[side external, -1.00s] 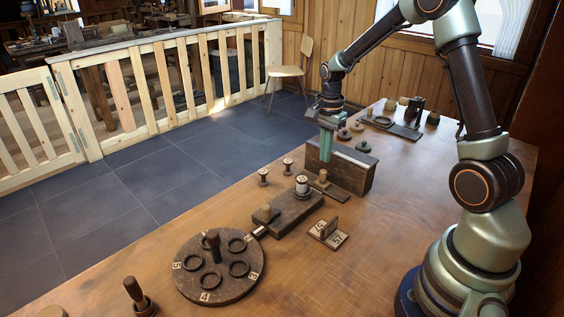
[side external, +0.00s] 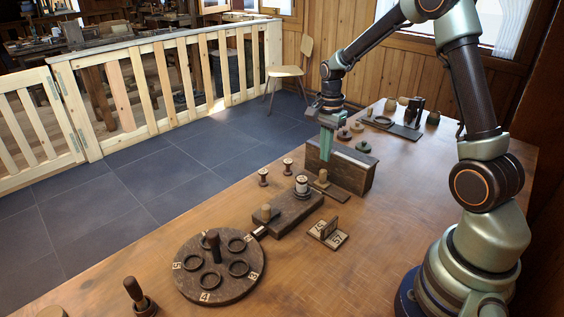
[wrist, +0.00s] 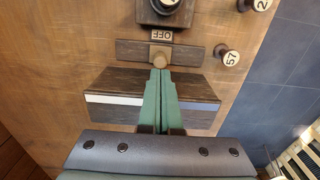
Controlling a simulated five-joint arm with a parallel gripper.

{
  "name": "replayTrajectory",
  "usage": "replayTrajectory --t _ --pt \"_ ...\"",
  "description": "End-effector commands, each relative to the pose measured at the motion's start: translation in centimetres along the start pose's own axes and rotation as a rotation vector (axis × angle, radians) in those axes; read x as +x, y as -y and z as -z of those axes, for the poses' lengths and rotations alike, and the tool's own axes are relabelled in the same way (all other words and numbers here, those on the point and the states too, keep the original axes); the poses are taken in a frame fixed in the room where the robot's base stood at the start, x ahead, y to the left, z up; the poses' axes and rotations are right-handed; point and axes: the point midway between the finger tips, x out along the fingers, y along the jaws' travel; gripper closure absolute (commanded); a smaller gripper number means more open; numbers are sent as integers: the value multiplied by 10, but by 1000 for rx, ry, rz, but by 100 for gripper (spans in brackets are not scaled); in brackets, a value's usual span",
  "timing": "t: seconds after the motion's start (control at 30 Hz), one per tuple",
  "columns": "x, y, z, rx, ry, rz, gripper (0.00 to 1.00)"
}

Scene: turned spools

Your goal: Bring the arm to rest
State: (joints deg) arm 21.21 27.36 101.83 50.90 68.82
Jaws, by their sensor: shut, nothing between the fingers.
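My gripper (side external: 326,143) hangs over the dark wooden box (side external: 350,172) on the workbench, fingers pointing down. In the wrist view the two green fingers of my gripper (wrist: 160,74) are pressed together with nothing between them. The dark box (wrist: 200,92) shows behind the fingers there, with a pale strip on its left and a blue-grey strip on its right. I cannot tell how much clearance lies between the fingertips and the box.
A round board with rings (side external: 219,283), a block with a spool on it (side external: 285,215), numbered tiles (side external: 327,235) and loose spools (side external: 263,177) stand on the bench.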

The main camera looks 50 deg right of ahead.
Motion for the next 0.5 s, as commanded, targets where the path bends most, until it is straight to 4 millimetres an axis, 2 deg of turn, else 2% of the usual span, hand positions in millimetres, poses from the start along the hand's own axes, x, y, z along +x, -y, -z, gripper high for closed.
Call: replayTrajectory --t 0.5 --pt "-35 0 0 0 -1 1 100"
